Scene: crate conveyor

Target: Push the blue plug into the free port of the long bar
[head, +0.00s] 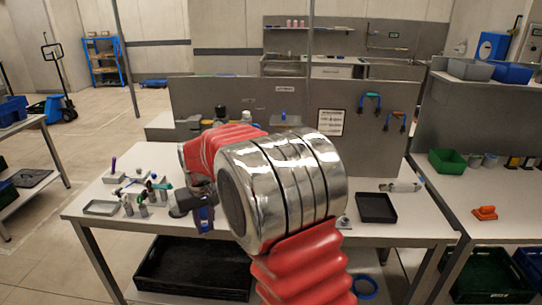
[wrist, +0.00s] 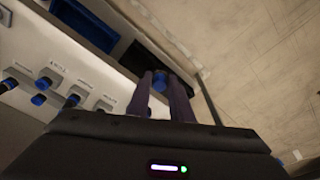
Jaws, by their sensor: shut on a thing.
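My gripper (wrist: 160,82) is shut on the blue plug (wrist: 159,79); the dark fingers stand on either side of it. The plug's far end is hidden. In the head view my gripper (head: 203,213) is low over the left part of the table, beside my arm's metal joint. In the wrist view a pale surface at the left carries a row of sockets with small labels. Blue plugs (wrist: 39,99) sit along this row, and a socket (wrist: 104,104) nearer my gripper shows no clear blue. I cannot tell whether this row is the long bar.
A grey panel (head: 400,140) stands behind. My arm hides the table's middle. A green bin (head: 447,162) is on the right bench.

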